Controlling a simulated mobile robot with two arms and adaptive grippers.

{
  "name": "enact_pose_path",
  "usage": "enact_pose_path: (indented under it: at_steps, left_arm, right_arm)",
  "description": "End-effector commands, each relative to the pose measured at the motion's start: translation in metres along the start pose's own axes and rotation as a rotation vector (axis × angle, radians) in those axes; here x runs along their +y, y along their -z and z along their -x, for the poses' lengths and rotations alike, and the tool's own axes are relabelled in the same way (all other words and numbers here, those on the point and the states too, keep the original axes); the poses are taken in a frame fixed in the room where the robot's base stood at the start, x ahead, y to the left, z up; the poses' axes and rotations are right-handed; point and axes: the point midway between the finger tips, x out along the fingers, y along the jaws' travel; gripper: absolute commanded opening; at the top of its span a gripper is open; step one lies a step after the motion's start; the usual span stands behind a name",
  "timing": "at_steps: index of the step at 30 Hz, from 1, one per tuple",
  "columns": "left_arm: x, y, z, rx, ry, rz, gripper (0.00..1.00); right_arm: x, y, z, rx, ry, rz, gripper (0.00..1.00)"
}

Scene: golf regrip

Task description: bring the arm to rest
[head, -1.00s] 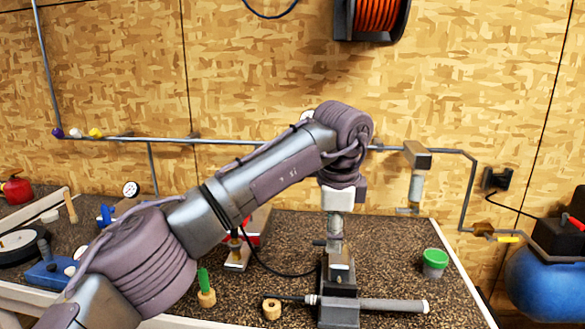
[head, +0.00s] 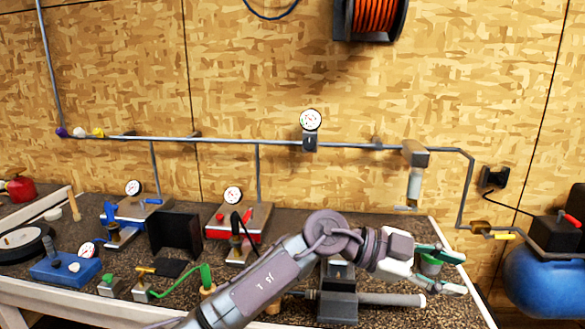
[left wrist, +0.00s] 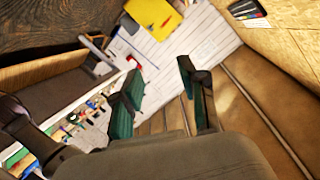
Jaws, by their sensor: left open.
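My left arm comes in from the lower left in the head view. My left gripper (head: 447,271) is at its end, over the right part of the workbench (head: 390,232), with green-padded fingers spread and nothing between them. In the left wrist view the open fingers (left wrist: 160,92) also show with an empty gap, with floor and other furniture beyond. My right gripper is in neither view.
A clamp (head: 338,306) holds a grey shaft (head: 385,302) lying across the bench below my gripper. A red device (head: 240,222) and a blue device (head: 137,210) stand at the back left. A pipe runs along the wall. A blue tank (head: 540,285) is at the right.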

Motion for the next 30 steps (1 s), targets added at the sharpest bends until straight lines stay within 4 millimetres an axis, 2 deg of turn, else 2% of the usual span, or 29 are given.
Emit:
enact_pose_path:
  at_steps: [1,3,5,6,8,9,10,12,14,15,17,20,22,24,26,27,30]
  left_arm:
    - [-0.003,0.013,0.006,0.150,0.126,0.005,0.42]
    - [-0.017,0.028,0.027,0.312,0.337,0.014,0.42]
    - [-0.029,0.028,0.057,0.405,0.537,0.042,0.42]
    - [-0.035,0.022,0.080,0.443,0.675,0.072,0.42]
    - [-0.040,0.004,0.118,0.466,0.882,0.133,0.42]
    - [-0.039,-0.013,0.144,0.456,1.015,0.182,0.42]
    - [-0.036,-0.028,0.162,0.438,1.104,0.221,0.42]
    - [-0.024,-0.064,0.200,0.371,1.285,0.317,0.42]
    - [-0.005,-0.096,0.227,0.289,1.412,0.405,0.42]
    - [0.010,-0.117,0.244,0.226,1.484,0.466,0.42]
    - [0.037,-0.148,0.265,0.119,1.570,0.563,0.42]
    - [0.092,-0.193,0.291,-0.082,1.662,0.728,0.42]
    - [0.137,-0.220,0.304,-0.234,1.687,0.846,0.42]
    - [0.186,-0.241,0.313,-0.391,1.678,0.964,0.42]
    - [0.230,-0.254,0.317,-0.524,1.646,1.063,0.42]
    - [0.257,-0.259,0.318,-0.606,1.613,1.124,0.42]
    - [0.315,-0.263,0.319,-0.771,1.516,1.243,0.42]
  right_arm:
    - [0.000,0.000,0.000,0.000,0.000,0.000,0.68]
    - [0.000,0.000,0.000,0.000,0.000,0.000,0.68]
    - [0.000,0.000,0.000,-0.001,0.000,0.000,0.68]
    - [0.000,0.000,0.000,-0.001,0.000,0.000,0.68]
    - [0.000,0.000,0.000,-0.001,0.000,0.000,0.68]
    - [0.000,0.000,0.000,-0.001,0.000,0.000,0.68]
    - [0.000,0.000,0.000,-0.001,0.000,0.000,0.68]
    - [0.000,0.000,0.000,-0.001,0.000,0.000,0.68]
    - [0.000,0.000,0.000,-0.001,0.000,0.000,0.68]
    - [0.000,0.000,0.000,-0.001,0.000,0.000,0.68]
    - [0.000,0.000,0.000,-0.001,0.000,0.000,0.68]
    - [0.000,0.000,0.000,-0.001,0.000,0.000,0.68]
    - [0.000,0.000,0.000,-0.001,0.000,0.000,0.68]
    - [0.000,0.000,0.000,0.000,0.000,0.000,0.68]
    - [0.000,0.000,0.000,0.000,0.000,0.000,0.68]
    - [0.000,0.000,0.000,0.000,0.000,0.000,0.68]
    - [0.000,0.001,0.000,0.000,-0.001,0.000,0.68]
